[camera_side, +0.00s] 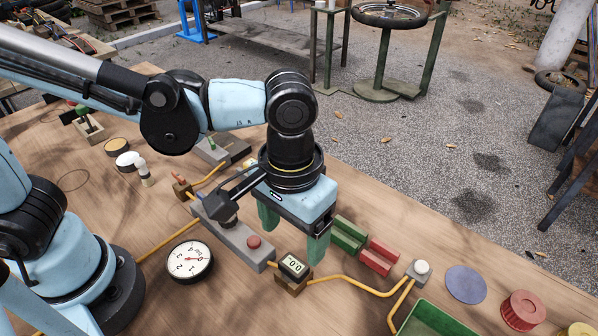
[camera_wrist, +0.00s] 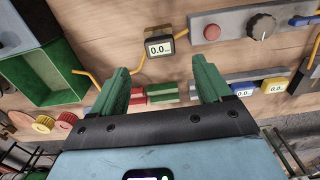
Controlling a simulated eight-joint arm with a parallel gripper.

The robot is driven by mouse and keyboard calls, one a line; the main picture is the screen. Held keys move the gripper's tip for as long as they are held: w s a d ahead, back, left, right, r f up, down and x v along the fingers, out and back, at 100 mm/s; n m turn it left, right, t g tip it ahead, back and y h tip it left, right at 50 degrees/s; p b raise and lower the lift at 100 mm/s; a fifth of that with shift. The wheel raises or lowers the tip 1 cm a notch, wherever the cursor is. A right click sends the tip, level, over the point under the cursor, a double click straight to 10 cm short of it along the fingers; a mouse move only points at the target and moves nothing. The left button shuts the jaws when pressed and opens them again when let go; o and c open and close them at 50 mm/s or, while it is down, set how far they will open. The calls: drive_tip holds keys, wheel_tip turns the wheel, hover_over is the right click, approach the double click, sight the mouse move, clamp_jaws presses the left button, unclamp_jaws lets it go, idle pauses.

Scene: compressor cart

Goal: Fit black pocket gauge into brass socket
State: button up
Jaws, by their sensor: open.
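The black pocket gauge (camera_side: 293,265), a small box with a lit "0.0" display, stands at a brown-gold block (camera_side: 291,284) on the table; this looks like the brass socket. I cannot tell how deep the gauge sits in it. The gauge also shows in the wrist view (camera_wrist: 159,47), beyond and between the fingertips. My gripper (camera_side: 291,245) has green fingers pointing down, spread apart with nothing between them. In the side view it is just behind and above the gauge, apart from it. In the wrist view my gripper (camera_wrist: 162,75) shows both fingers.
A grey box with a red button (camera_side: 254,242) is left of the gauge. A yellow hose (camera_side: 345,279) runs by the socket. Green blocks (camera_side: 348,235) and red blocks (camera_side: 379,257) lie to the right. A round dial (camera_side: 190,261) and green tray (camera_side: 435,320) are nearby.

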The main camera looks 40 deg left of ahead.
drive_tip(key=shift+r, duration=2.55)
drive_tip(key=w+a+f+t, duration=0.1)
drive_tip(key=w+a+t, duration=0.1)
drive_tip(key=a, duration=0.8)
drive_tip(key=w+a+f+t, duration=0.1)
drive_tip(key=a+t, duration=0.4)
drive_tip(key=a, duration=0.6)
drive_tip(key=shift+w+a, duration=0.3)
drive_tip(key=shift+w, duration=0.45)
drive_tip(key=shift+c, duration=0.2)
